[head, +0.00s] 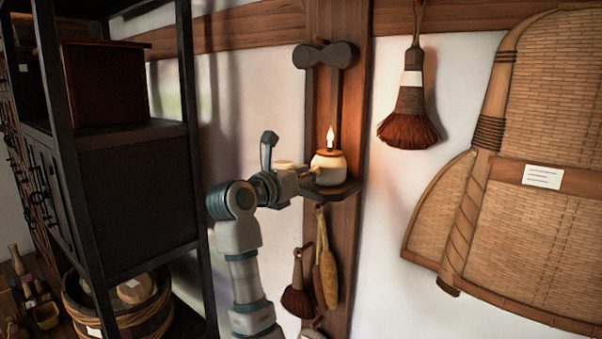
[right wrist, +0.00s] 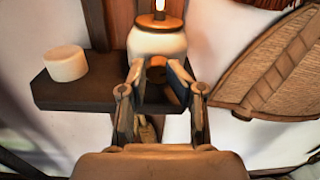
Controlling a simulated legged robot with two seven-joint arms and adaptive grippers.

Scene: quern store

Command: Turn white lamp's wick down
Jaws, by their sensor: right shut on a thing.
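The white lamp (head: 328,170) stands upright on a small dark wall shelf (head: 338,191), its flame (head: 331,138) lit above a brown collar. It also shows at the top of the right wrist view (right wrist: 157,43). My right gripper (head: 309,174) reaches the lamp's left side in the head view. In the right wrist view its fingers (right wrist: 160,76) are closed about a brown round knob (right wrist: 156,74) on the lamp's front. The fingers partly cover the knob. My left gripper is not in view.
A small white round block (right wrist: 66,63) sits on the shelf beside the lamp. A brush (head: 409,112) hangs to the right, near large woven baskets (head: 550,100). A dark rack (head: 130,190) stands at left. Small brushes (head: 297,290) hang below the shelf.

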